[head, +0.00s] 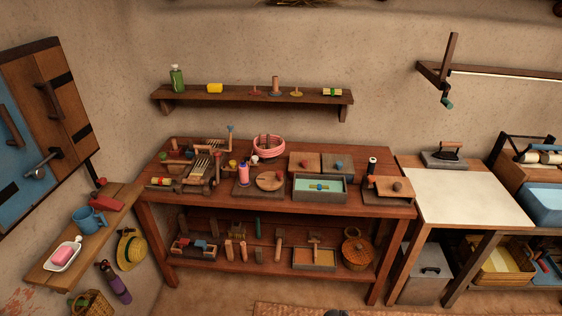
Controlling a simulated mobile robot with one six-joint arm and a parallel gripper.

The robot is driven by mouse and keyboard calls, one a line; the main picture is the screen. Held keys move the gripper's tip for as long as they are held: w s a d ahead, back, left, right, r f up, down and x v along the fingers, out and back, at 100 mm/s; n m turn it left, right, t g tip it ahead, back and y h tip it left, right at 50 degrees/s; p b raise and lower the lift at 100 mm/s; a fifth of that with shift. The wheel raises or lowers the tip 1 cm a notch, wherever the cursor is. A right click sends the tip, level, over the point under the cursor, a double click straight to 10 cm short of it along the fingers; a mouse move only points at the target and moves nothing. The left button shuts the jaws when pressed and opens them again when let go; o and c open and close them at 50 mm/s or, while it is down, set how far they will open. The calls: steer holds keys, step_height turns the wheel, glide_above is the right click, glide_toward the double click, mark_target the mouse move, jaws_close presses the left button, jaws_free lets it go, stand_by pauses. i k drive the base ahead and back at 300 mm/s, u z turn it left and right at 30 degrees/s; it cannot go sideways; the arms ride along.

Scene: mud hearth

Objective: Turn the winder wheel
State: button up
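No part is clearly recognisable as the winder wheel at this size. A wooden contraption (193,172) with light slats and small wheels stands at the left of the workbench top. An upright crank with a blue knob (230,128) rises behind it. A pink coil (268,146) wound around a stand sits to its right. On the right wall, a wooden bracket carries a crank with a teal handle (447,103). I cannot tell which of these has the winder wheel.
The reddish workbench (385,209) is crowded with trays, blocks and a spool, and its lower shelf holds tools and a basket. A wall shelf (250,96) hangs above. A pale-topped table (460,195) stands right. The floor in front is mostly clear, with a mat (300,308).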

mark_target(269, 181)
steer(key=u, duration=0.1)
steer(key=i, duration=1)
steer(key=u, duration=0.25)
